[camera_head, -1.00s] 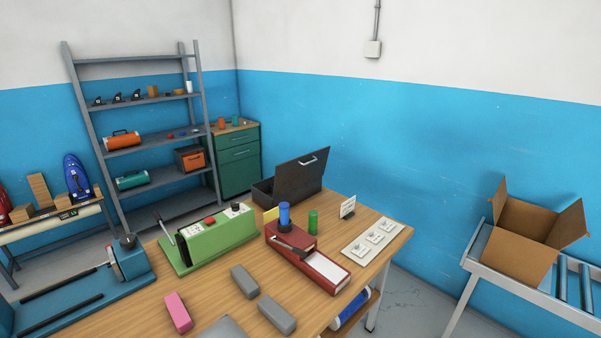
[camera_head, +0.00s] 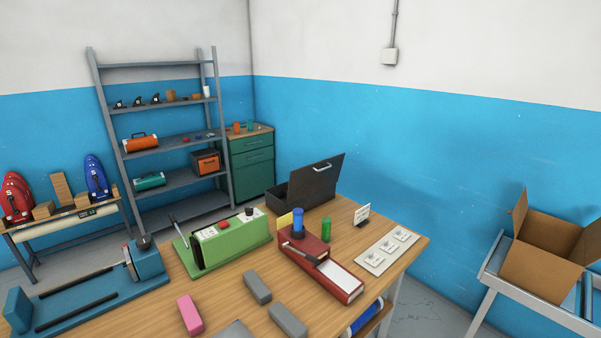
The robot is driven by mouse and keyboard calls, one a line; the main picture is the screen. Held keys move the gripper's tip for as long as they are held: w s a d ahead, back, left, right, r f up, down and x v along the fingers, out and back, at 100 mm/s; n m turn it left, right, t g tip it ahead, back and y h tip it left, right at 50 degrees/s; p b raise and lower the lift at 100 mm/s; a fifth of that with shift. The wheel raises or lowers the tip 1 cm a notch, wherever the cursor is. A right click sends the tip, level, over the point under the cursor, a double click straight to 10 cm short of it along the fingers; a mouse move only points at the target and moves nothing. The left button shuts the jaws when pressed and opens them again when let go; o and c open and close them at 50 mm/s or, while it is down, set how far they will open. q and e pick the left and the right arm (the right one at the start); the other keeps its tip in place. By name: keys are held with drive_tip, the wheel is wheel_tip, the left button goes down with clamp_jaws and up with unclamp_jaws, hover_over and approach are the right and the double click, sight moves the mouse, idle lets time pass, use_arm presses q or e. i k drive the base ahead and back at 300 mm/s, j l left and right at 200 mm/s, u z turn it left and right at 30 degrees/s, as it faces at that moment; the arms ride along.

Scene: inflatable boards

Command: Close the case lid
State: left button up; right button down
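A black case (camera_head: 301,198) stands at the far edge of the wooden workbench, next to the wall. Its lid (camera_head: 318,178) is raised and leans up at a steep angle, with a light handle (camera_head: 322,166) near its upper edge. The inside of the case is mostly hidden by its front wall and the things before it. Neither of my grippers shows in the head view.
A green machine (camera_head: 228,240) and a red device (camera_head: 322,265) with a blue cylinder (camera_head: 298,221) stand in front of the case. A small green cylinder (camera_head: 326,229) and a sign (camera_head: 362,214) are to its right. Grey blocks (camera_head: 257,287) lie nearer. An open carton (camera_head: 546,250) is far right.

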sight(304, 182)
drive_tip(key=i+l+u, duration=0.25)
drive_tip(key=l, duration=0.15)
drive_tip(key=l+u, duration=0.3)
drive_tip(key=i+l+u, duration=0.1)
drive_tip(key=l+u, duration=0.15)
drive_tip(key=l, duration=0.3)
drive_tip(key=l+u, duration=0.3)
drive_tip(key=l, duration=0.2)
drive_tip(key=i, duration=0.05)
